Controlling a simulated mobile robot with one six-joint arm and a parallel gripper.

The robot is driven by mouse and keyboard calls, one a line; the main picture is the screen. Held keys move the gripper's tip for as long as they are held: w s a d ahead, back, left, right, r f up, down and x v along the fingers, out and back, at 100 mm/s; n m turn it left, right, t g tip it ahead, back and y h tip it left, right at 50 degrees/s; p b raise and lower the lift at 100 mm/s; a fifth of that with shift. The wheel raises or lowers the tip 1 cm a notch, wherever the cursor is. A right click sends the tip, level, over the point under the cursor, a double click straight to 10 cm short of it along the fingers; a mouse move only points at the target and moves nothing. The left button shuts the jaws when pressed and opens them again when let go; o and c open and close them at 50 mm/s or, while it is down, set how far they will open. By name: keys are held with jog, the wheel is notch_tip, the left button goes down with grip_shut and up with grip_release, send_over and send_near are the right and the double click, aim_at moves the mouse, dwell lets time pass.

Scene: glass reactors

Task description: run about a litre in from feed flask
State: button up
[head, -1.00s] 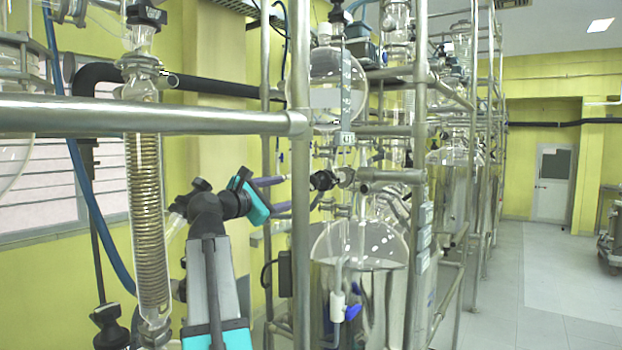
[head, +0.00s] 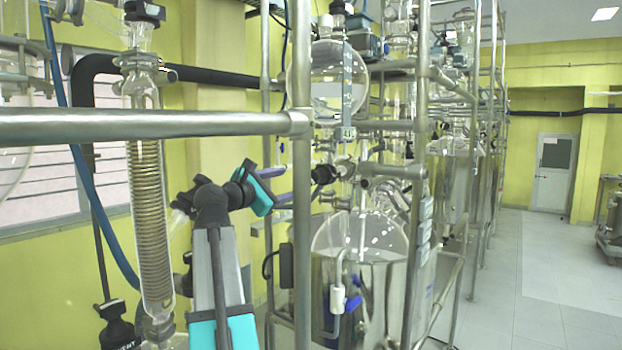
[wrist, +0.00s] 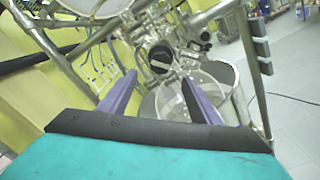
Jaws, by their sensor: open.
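The feed flask (head: 326,88), a round clear glass bulb with a scale strip, hangs upper centre in the head view. Below it is a black valve knob (head: 323,173) on the glass line, which also shows in the wrist view (wrist: 160,58). Under that stands a domed glass reactor vessel (head: 335,236) in a steel jacket. My gripper (head: 303,180) is open and empty, its purple fingers pointing at the knob from the left. In the wrist view my gripper (wrist: 158,79) has the knob ahead, between its fingertips in the picture. A steel post hides part of the fingers in the head view.
The vertical steel post (head: 301,260) stands in front of the fingers, and a horizontal rail (head: 150,124) crosses the near left. A coiled glass condenser (head: 150,215) stands close left of my arm. Open floor (head: 525,285) lies to the right.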

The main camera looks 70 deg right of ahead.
jog(key=p+x, duration=0.3)
jog(key=x, duration=0.9)
jog(key=shift+d, duration=0.25)
jog(key=c, duration=1)
jog(key=shift+s+a+f, duration=0.1)
jog(key=shift+s+a, duration=0.05)
jog(key=shift+s, duration=0.05)
jog(key=shift+c, duration=0.3)
jog(key=shift+w, duration=0.15)
